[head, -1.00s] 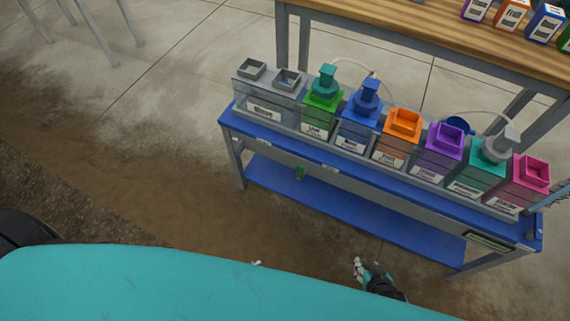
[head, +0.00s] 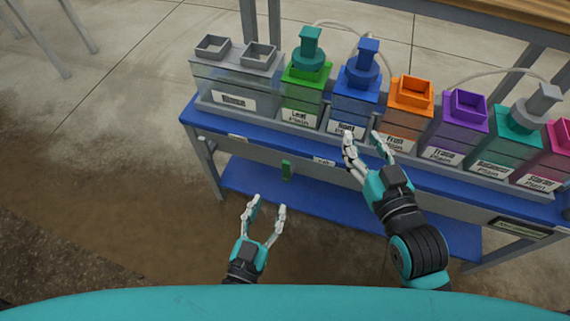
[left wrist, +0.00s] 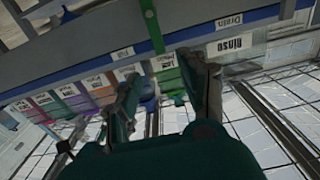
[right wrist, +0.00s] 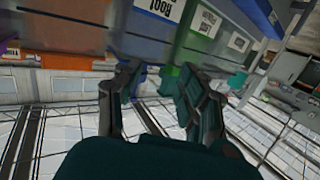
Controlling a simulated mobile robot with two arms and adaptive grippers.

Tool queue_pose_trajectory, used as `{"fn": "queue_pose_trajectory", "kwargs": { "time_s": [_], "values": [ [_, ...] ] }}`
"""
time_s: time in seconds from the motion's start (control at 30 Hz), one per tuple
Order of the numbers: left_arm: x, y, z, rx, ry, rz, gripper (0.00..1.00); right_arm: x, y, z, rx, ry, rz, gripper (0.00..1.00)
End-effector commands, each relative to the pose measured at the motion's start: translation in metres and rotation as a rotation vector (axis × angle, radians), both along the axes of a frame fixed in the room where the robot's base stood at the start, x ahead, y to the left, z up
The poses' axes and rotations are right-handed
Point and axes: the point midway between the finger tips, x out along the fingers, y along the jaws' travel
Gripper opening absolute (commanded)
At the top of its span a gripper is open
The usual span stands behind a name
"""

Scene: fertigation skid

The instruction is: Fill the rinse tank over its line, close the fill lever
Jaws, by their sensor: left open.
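The rinse tank (head: 235,85) is a clear grey box with two square openings at the left end of the blue bench, labelled "Rinse" (left wrist: 230,45). I cannot make out its water level or its line. A green lever (head: 287,170) hangs at the bench's front edge, between a "Drain" label (head: 237,138) and a "Fill" label (head: 323,161); it also shows in the left wrist view (left wrist: 152,25). My left gripper (head: 266,206) is open and empty, in front of and below the lever. My right gripper (head: 364,140) is open and empty, before the blue tank.
Coloured tanks stand in a row right of the rinse tank: green (head: 303,95), blue (head: 352,108), orange (head: 406,108), purple (head: 460,120) and more. Some carry pump heads with hoses. A lower blue shelf (head: 260,190) is below. The floor to the left is clear.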

Motion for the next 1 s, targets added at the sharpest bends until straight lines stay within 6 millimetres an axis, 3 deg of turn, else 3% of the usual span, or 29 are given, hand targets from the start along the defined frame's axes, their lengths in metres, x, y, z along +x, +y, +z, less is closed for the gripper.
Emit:
{"fn": "queue_pose_trajectory", "kwargs": {
  "time_s": [0.23,0.5,0.73,1.0],
  "values": [
    [0.054,-0.017,-0.002,-0.002,-0.003,0.001,0.42,0.003,0.009,0.047,0.072,-0.277,0.018,0.4],
    [0.101,-0.033,-0.002,-0.001,-0.001,0.0,0.42,-0.01,0.012,0.095,0.149,-0.56,0.034,0.4],
    [0.121,-0.039,-0.002,0.001,0.002,0.0,0.42,-0.023,0.012,0.118,0.188,-0.695,0.04,0.4],
    [0.124,-0.04,-0.001,0.001,0.003,-0.001,0.42,-0.026,0.011,0.123,0.195,-0.724,0.041,0.4]
  ]
}}
